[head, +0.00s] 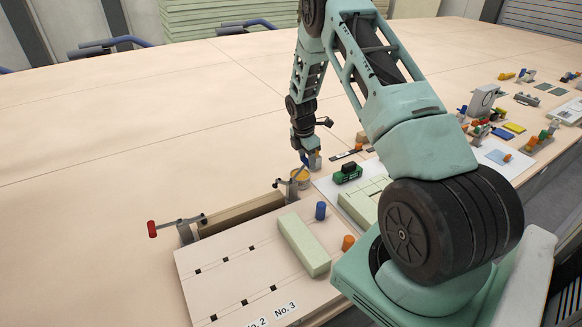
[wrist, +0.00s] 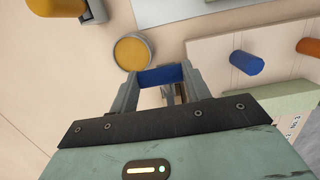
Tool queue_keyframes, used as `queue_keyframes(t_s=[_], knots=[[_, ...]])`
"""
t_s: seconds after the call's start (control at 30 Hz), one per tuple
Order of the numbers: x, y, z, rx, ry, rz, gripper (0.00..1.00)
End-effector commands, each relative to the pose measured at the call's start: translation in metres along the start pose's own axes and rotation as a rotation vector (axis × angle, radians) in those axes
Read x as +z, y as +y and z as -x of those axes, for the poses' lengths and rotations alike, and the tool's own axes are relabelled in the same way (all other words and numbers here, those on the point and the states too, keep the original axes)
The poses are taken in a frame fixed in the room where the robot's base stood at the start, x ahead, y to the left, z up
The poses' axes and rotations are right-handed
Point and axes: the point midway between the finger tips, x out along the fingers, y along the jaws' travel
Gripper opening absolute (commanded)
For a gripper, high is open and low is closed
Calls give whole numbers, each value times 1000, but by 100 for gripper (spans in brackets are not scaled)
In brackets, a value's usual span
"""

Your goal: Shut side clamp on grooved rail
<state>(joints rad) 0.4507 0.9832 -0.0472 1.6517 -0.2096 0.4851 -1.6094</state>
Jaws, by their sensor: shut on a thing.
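A long brown rail (head: 240,213) lies along the far edge of a pale board (head: 215,268). A metal clamp with a red-tipped lever (head: 153,229) sits at its left end, the lever lying out to the left. A second metal clamp (head: 291,186) stands at the rail's right end, its lever rising toward my gripper. My gripper (head: 306,160) is shut on this lever's blue handle, which shows between the fingers in the wrist view (wrist: 161,76). The fingers partly hide the handle in the head view. The clamp's pad and its contact with the rail are too small to tell.
A round yellow tin (head: 300,179) stands close behind the right clamp. A blue cylinder (head: 320,210), an orange cylinder (head: 348,242) and a pale green block (head: 303,244) stand on or beside the board.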

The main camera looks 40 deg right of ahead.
Motion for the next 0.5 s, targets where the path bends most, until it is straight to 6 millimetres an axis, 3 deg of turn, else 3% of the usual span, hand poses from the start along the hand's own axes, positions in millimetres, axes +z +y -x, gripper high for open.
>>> queue_keyframes(t_s=[0.23,0.5], knots=[[10,0,-13,0,-3,-3,29],[12,0,-15,0,-3,-2,29]])
